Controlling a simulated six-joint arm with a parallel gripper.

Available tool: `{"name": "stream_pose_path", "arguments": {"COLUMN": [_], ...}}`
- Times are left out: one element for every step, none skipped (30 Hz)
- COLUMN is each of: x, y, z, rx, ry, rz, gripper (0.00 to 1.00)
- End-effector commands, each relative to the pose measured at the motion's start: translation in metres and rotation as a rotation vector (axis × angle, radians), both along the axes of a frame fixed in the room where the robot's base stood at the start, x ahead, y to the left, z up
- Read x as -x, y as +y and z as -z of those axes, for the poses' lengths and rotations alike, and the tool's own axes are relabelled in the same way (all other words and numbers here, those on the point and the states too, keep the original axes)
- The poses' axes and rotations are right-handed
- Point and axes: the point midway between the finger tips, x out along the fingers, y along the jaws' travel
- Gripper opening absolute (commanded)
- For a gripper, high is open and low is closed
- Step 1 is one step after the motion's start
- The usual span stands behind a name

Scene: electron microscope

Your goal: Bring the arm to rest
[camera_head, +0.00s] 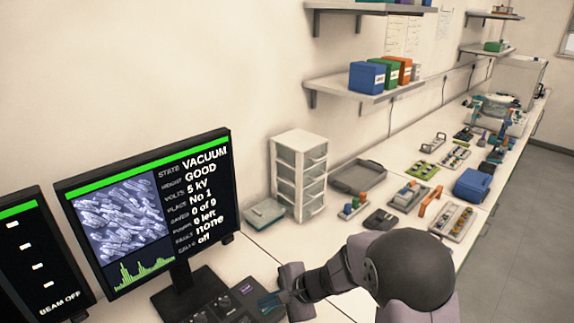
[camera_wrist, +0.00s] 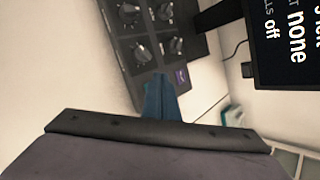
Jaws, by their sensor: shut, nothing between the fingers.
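My gripper (camera_head: 270,300) is at the lower middle of the head view, at the right end of the dark control panel (camera_head: 205,302). Its blue-green fingers are shut with nothing between them. In the wrist view the gripper (camera_wrist: 160,82) points at the panel's corner, with several knobs (camera_wrist: 163,12) and a small purple-marked patch (camera_wrist: 181,76) just beyond the fingertips. I cannot tell whether the fingertips touch the panel. My arm reaches in from the lower right of the head view.
A second screen (camera_head: 35,265) is at far left. A white drawer unit (camera_head: 300,172), a grey tray (camera_head: 358,176) and a blue box (camera_head: 472,186) stand farther along the bench. Shelves (camera_head: 365,88) hang above.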

Motion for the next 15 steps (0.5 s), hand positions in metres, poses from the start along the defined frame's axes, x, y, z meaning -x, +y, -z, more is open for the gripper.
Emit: {"name": "stream_pose_path", "arguments": {"x": [0.016, 0.027, 0.043, 0.057, 0.071, 0.090, 0.104, 0.116, 0.134, 0.146, 0.157, 0.171, 0.181, 0.191, 0.203], "y": [-0.002, -0.005, -0.009, -0.012, -0.017, -0.024, -0.030, -0.036, -0.046, -0.053, -0.062, -0.074, -0.083, -0.093, -0.107], "z": [0.009, 0.015, 0.023, 0.030, 0.036, 0.043, 0.047, 0.049, 0.052, 0.053, 0.053, 0.052, 0.050, 0.048, 0.045], "rx": [0.033, 0.056, 0.089, 0.114, 0.139, 0.173, 0.198, 0.223, 0.256, 0.281, 0.305, 0.339, 0.365, 0.390, 0.425], "ry": [0.011, 0.018, 0.029, 0.040, 0.051, 0.066, 0.074, 0.078, 0.087, 0.091, 0.094, 0.097, 0.098, 0.097, 0.097], "rz": [-0.068, -0.114, -0.182, -0.236, -0.294, -0.371, -0.430, -0.488, -0.567, -0.624, -0.680, -0.753, -0.808, -0.861, -0.932], "gripper": [0.00, 0.00, 0.00, 0.00, 0.00, 0.00, 0.00, 0.00, 0.00, 0.00, 0.00, 0.00, 0.00, 0.00, 0.00]}}
